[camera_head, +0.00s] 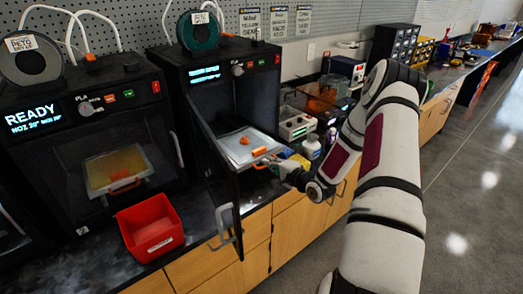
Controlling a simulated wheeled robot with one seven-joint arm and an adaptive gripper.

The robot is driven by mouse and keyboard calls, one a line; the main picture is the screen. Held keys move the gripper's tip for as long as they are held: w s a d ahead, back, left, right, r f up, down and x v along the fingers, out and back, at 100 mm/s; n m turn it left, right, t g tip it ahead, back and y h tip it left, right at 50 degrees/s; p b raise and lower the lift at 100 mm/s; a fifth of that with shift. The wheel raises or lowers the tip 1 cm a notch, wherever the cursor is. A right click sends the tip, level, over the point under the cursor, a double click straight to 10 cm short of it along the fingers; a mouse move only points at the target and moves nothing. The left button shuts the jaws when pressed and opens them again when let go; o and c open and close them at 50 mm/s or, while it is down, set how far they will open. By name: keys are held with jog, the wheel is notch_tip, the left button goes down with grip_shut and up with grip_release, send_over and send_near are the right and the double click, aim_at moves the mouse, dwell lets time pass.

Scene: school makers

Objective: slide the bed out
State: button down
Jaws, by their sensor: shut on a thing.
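The bed (238,150) is a light grey plate in the right-hand 3D printer (237,54), lying at the open front of its chamber. An orange printed part (244,140) sits on it, and an orange tab (259,152) is at its front right. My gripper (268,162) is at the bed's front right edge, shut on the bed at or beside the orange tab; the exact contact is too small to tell. The printer's dark door (222,180) stands open to the left of the bed.
The left printer (80,120) is closed and its screen reads READY. A red bin (151,226) stands on the counter before it. A white bottle (311,146) and grey boxes (297,126) stand right of the bed, close to my arm. The floor (470,190) at right is clear.

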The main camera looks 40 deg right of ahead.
jog(key=p+v, duration=0.1)
jog(key=v, duration=0.1)
jog(key=f+p+v, duration=0.1)
jog(key=v, duration=0.1)
jog(key=shift+s+r, duration=0.1)
jog(key=shift+s, duration=0.45)
jog(key=shift+f, duration=0.2)
jog(key=c, duration=2)
grip_release()
jog(key=shift+s+r, duration=0.1)
jog(key=shift+s, duration=0.05)
jog(key=v, duration=1.2)
